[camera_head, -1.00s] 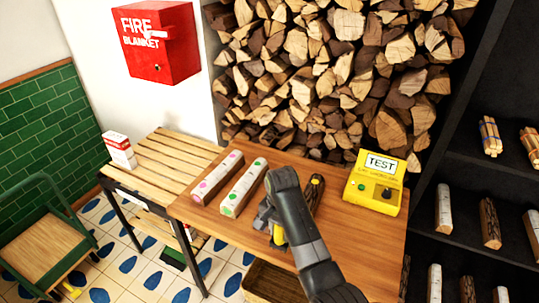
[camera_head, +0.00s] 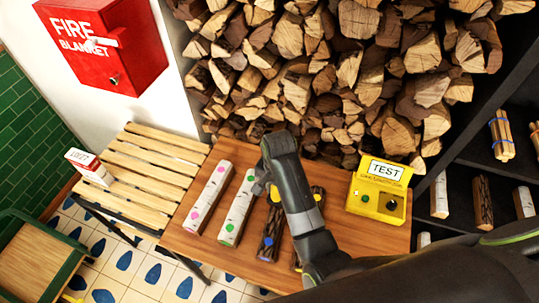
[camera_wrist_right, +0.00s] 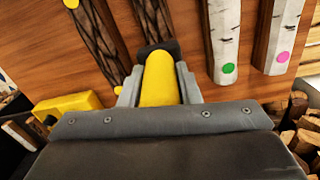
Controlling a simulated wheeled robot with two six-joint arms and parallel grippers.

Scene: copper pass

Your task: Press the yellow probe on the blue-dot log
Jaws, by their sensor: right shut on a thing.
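The blue-dot log (camera_head: 270,246) is a dark bark log on the wooden table, partly hidden by my right arm, with blue dots at its near end. My right gripper (camera_head: 264,186) is over the far part of this log. In the right wrist view it is shut on the yellow probe (camera_wrist_right: 159,78), whose dark tip points at a dark log (camera_wrist_right: 150,18). No blue dot shows there, and I cannot tell whether the tip touches. My left gripper is out of view.
A green-dot birch log (camera_head: 238,205) and a pink-dot one (camera_head: 209,198) lie to the left. A yellow-dot dark log (camera_head: 318,196) lies to the right, partly behind my arm. The yellow TEST box (camera_head: 378,194) stands at the table's right.

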